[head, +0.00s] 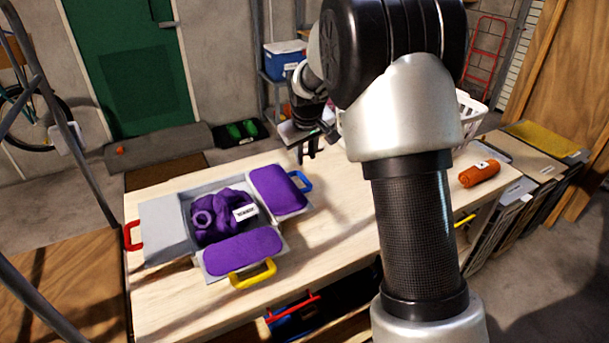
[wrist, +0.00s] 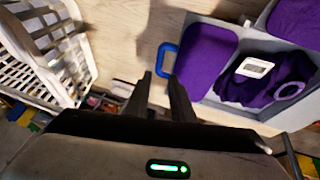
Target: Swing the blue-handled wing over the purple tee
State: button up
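The purple tee (head: 215,222) lies bunched in the middle of a grey folding board (head: 165,228), with a white label on it. The blue-handled wing (head: 277,190) lies flat on the right, covered by a purple panel; its blue handle (head: 301,181) points right. The front wing has a yellow handle (head: 262,275) and a purple panel. The left wing is bare grey with a red handle (head: 131,236). My gripper (head: 307,156) is above the table behind the blue handle. In the wrist view its fingers (wrist: 162,78) are apart and empty, near the blue handle (wrist: 161,58), apparently not touching it.
A white laundry basket (wrist: 45,50) stands on the table's right side. An orange rolled item (head: 480,173) lies on the right. The wooden table (head: 335,215) is clear between the board and my arm. Red and blue items sit on a shelf below the table front.

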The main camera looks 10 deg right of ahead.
aim_at(305, 178)
jog(key=x, duration=1.3)
jog(key=shift+r, duration=0.1)
grip_shut()
